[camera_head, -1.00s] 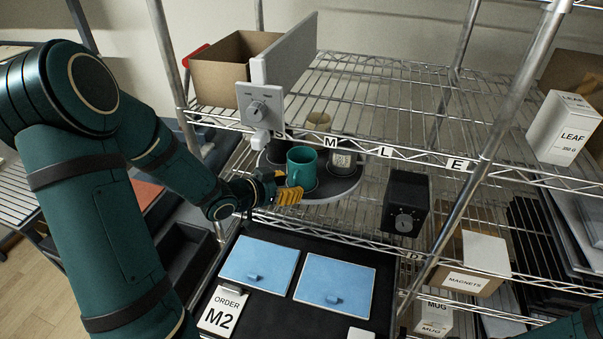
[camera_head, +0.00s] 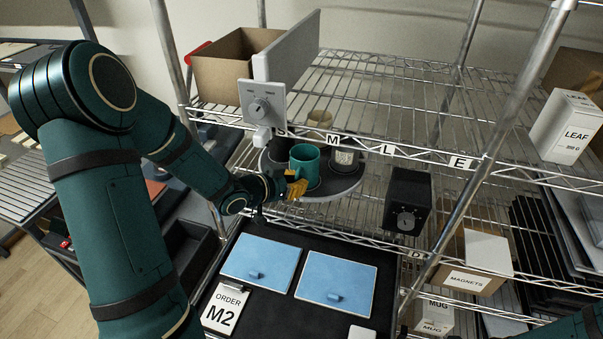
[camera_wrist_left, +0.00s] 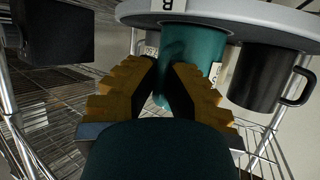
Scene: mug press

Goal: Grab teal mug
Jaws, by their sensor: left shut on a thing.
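The teal mug (camera_head: 304,163) stands upright on the round grey turntable (camera_head: 330,192) on the middle shelf. My left gripper (camera_head: 294,186) reaches in from the left, and its yellow fingers are shut on the mug's near side. In the left wrist view the fingers (camera_wrist_left: 170,75) lie on either side of the teal mug (camera_wrist_left: 192,50), and that view looks inverted, with the turntable edge (camera_wrist_left: 230,16) at the top. My right gripper is out of view; only part of its arm shows at the bottom right.
A black box with a knob (camera_head: 406,202) is to the right. A dark tray with blue panels (camera_head: 260,263) lies in front.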

